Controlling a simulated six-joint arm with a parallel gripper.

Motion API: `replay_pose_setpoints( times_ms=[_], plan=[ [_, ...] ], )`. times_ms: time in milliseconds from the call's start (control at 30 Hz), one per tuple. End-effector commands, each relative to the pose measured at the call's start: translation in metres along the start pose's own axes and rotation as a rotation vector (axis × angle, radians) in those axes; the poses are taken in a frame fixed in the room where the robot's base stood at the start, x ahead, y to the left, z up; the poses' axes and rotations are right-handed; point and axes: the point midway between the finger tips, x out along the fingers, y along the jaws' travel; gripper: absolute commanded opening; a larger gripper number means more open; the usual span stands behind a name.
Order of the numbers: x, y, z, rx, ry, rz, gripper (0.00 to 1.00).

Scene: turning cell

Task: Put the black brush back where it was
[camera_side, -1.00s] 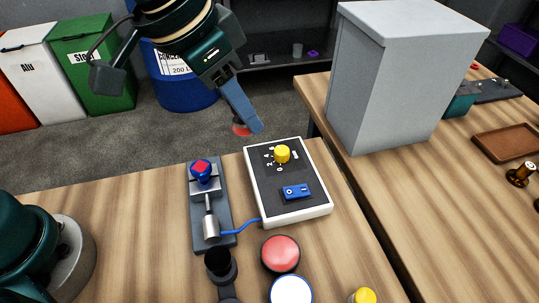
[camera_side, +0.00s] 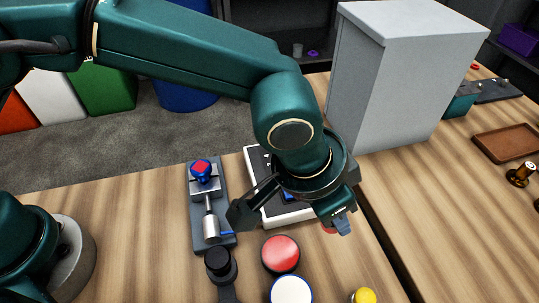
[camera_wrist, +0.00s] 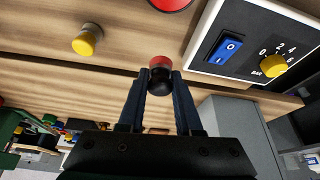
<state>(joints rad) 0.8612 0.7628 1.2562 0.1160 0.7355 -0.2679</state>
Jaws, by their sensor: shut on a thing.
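My gripper (camera_side: 341,224) hangs over the front right part of the near bench, just right of the white control box. In the wrist view, its two blue fingers (camera_wrist: 161,80) are shut on a small piece with a black round body and a red end (camera_wrist: 159,62). The red end also shows beside the fingertips in the side view (camera_side: 328,229). I cannot tell whether this piece is the black brush, and the fingers hide part of it. It appears held above the wood.
The white control box (camera_side: 288,218) is partly hidden by my arm. Left of it stands a grey fixture (camera_side: 196,220) with a blue-and-red part; a black round post (camera_side: 219,262) stands in front. A red button (camera_side: 281,254), white disc (camera_side: 291,290) and yellow knob (camera_side: 364,297) are nearby. A grey cabinet (camera_side: 395,85) stands behind.

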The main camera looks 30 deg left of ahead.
Motion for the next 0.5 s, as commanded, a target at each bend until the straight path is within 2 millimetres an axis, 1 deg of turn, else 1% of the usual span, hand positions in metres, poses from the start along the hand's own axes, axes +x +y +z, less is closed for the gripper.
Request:
replay_pose_setpoints(
  times_ms=[33,133,267,400,500],
  plan=[
    [0.005,0.008,0.0,0.003,-0.001,0.001,0.0],
    [0.011,0.016,0.0,0.001,0.0,0.001,0.0],
    [0.018,0.018,0.003,0.0,-0.002,-0.001,0.0],
    [0.037,0.018,0.011,-0.001,-0.004,-0.001,0.0],
    [0.047,0.018,0.015,-0.002,-0.002,-0.001,0.0]
  ],
)
